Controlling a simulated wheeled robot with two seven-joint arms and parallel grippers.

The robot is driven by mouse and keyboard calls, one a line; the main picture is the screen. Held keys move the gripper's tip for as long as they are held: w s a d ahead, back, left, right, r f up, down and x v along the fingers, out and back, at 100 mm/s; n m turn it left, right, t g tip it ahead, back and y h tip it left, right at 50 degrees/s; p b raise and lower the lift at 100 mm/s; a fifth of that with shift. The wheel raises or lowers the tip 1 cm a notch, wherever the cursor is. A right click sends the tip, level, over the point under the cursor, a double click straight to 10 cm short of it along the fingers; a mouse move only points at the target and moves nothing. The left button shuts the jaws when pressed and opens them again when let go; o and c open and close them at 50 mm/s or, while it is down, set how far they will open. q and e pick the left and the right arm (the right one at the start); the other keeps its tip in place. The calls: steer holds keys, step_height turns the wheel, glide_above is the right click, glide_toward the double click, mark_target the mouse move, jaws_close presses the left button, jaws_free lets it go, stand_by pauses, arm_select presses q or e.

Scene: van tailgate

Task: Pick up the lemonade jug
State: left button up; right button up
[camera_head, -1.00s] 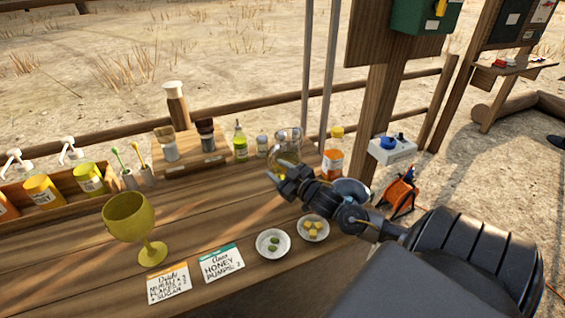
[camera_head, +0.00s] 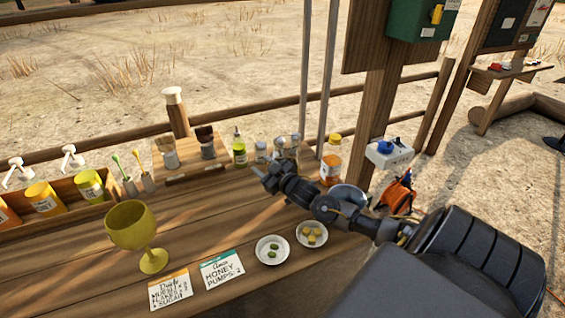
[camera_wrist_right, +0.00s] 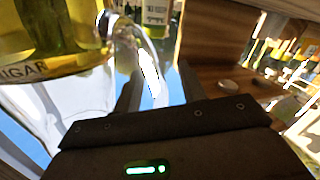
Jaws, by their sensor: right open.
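The lemonade jug (camera_head: 287,147) is a clear glass jug at the back right of the wooden counter, partly hidden behind my right gripper (camera_head: 265,173). In the right wrist view the clear glass (camera_wrist_right: 40,105) fills the left side, with yellow-green showing in or through it. A curved, bright glass handle (camera_wrist_right: 150,72) appears between the two fingers of my right gripper (camera_wrist_right: 158,85). The fingers are apart and not closed on it. Whether they touch the glass cannot be told. My left gripper is not in view.
A green-yellow bottle (camera_head: 239,151) and small jars stand left of the jug, and an orange-labelled bottle (camera_head: 331,166) stands right. Two small white dishes (camera_head: 272,249) and a yellow goblet (camera_head: 131,226) are nearer. The counter's middle is fairly clear.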

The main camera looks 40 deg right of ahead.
jaws_close()
steer(key=shift+r, duration=0.1)
stand_by(1.2)
steer(key=shift+d+r, duration=0.1)
steer(key=shift+d, duration=0.05)
